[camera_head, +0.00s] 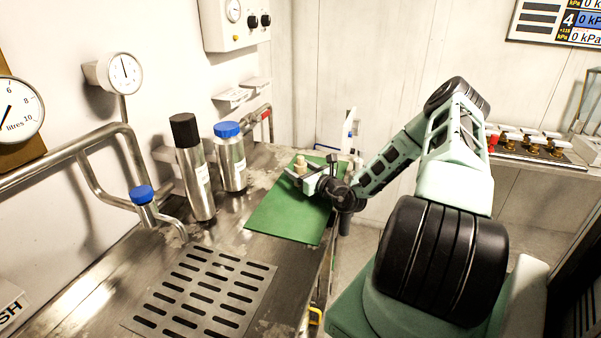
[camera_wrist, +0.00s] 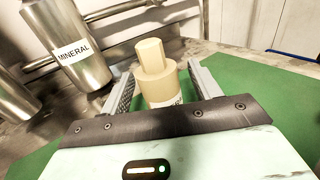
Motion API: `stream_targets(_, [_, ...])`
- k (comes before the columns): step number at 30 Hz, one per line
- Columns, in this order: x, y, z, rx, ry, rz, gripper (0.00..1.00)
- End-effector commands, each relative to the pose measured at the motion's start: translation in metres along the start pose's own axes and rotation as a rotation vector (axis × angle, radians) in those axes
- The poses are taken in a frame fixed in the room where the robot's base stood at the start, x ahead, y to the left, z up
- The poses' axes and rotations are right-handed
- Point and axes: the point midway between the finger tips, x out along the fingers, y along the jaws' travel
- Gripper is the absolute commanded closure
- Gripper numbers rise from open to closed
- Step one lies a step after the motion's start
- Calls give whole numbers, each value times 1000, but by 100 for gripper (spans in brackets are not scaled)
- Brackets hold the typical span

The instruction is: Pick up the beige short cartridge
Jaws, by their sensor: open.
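The beige short cartridge (camera_wrist: 161,84) stands upright on the green mat (camera_wrist: 278,98) in the wrist view. It has a wide body with a narrower top, and a label shows partly on its front. My gripper (camera_wrist: 160,92) is open, with one finger on each side of the cartridge; I cannot tell whether either finger touches it. The gripper's own body hides the cartridge's lower part. In the head view the cartridge (camera_head: 301,165) is small, at my gripper (camera_head: 306,177) on the green mat (camera_head: 285,217).
A slotted drain plate (camera_head: 203,293) lies in front. A white bottle (camera_head: 349,130) stands behind the mat. The mat's front half is clear.

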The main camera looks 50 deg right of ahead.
Motion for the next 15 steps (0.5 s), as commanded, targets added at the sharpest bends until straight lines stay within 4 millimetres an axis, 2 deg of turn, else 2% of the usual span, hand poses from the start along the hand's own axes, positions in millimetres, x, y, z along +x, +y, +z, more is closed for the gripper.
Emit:
stream_targets(4, [0, 0, 0, 0, 0, 0, 38])
stream_targets(5, [0, 0, 0, 0, 0, 1, 40])
stream_targets(10, [0, 0, 0, 0, 0, 1, 88])
stream_targets(15, [0, 0, 0, 0, 0, 1, 90])
